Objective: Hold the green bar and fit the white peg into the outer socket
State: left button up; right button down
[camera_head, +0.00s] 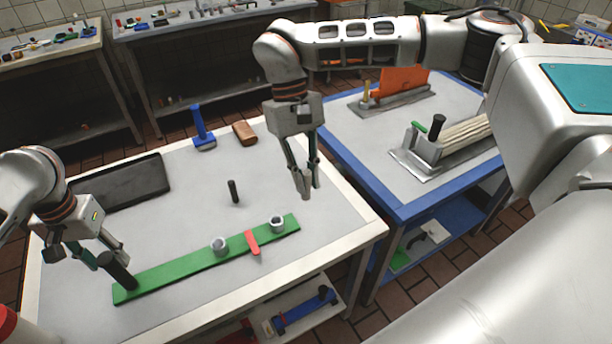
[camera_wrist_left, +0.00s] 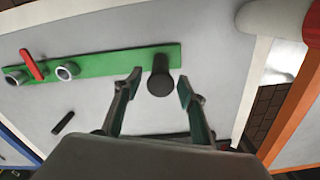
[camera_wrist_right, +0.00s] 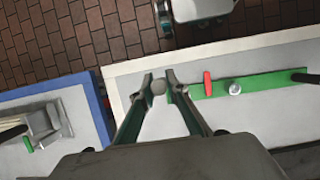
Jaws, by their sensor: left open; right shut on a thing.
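The green bar (camera_head: 200,262) lies on the pale table, with a dark upright handle (camera_wrist_left: 160,75) at its left end, a red lever (camera_head: 252,242) and two grey ring sockets. The outer socket (camera_head: 277,222) is near the bar's right end; the inner socket (camera_head: 219,245) is left of the lever. My left gripper (camera_wrist_left: 160,84) is open, its fingers on either side of the dark handle with gaps visible. My right gripper (camera_head: 304,172) is shut on a pale greyish peg (camera_head: 306,184), held pointing down above the table, right of and behind the outer socket. The peg's end shows in the right wrist view (camera_wrist_right: 158,87).
A black tray (camera_head: 120,185), a blue tool (camera_head: 203,133) and a brown block (camera_head: 245,132) lie further back. A blue-edged table (camera_head: 400,205) with fixtures stands to the right. The table's front strip is clear.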

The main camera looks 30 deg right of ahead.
aim_at(124, 278)
pick_arm(q)
jog(key=shift+f, duration=4.65)
grip_shut()
grip_release()
grip_shut()
